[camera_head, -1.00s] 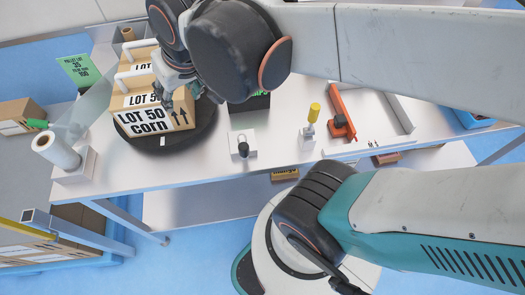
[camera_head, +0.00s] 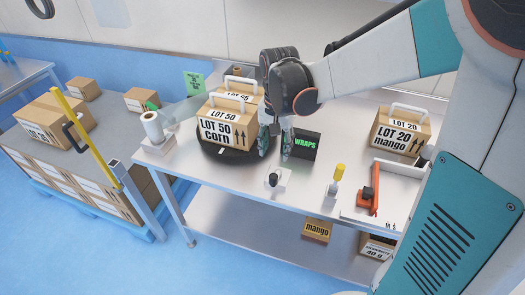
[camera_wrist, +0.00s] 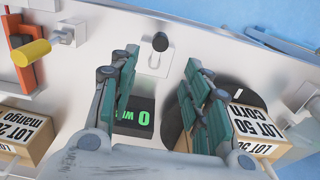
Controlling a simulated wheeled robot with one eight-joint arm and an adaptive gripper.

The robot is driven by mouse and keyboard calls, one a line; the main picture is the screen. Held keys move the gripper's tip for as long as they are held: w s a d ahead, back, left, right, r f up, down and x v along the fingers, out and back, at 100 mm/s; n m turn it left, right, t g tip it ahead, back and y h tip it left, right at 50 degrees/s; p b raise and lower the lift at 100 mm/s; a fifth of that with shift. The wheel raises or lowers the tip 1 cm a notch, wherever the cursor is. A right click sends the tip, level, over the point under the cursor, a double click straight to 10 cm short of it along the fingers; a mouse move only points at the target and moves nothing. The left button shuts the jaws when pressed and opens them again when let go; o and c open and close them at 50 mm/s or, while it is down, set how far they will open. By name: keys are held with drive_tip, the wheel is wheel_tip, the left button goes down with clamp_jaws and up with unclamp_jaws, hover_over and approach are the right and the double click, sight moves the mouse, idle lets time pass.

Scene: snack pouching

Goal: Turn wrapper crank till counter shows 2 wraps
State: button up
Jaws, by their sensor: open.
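A small black knob (camera_head: 273,180) stands on a white base at the table's front; it also shows in the wrist view (camera_wrist: 160,42). A yellow-handled part (camera_head: 338,173) stands upright farther right. I cannot tell for certain which is the crank. The black counter (camera_head: 305,146) reads "WRAPS" in green; the wrist view shows a green "0" on it (camera_wrist: 146,115). Several boxes, one marked LOT 50 corn (camera_head: 225,130), sit on a black turntable (camera_head: 216,154). My gripper (camera_head: 275,142) is open and empty, between the boxes and the counter, with the knob beyond its fingertips.
A film roll (camera_head: 152,127) stands left of the turntable, its clear film reaching toward the boxes. An orange tool (camera_head: 368,190) and a LOT 20 mango box (camera_head: 401,133) are at the right. The tabletop around the knob is clear.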

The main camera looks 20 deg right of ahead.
sight(274, 176)
wheel_tip(274, 176, down, 14)
drive_tip(key=b, duration=0.3)
drive_tip(key=shift+r+b, duration=0.1)
drive_tip(key=shift+b, duration=0.25)
clamp_jaws()
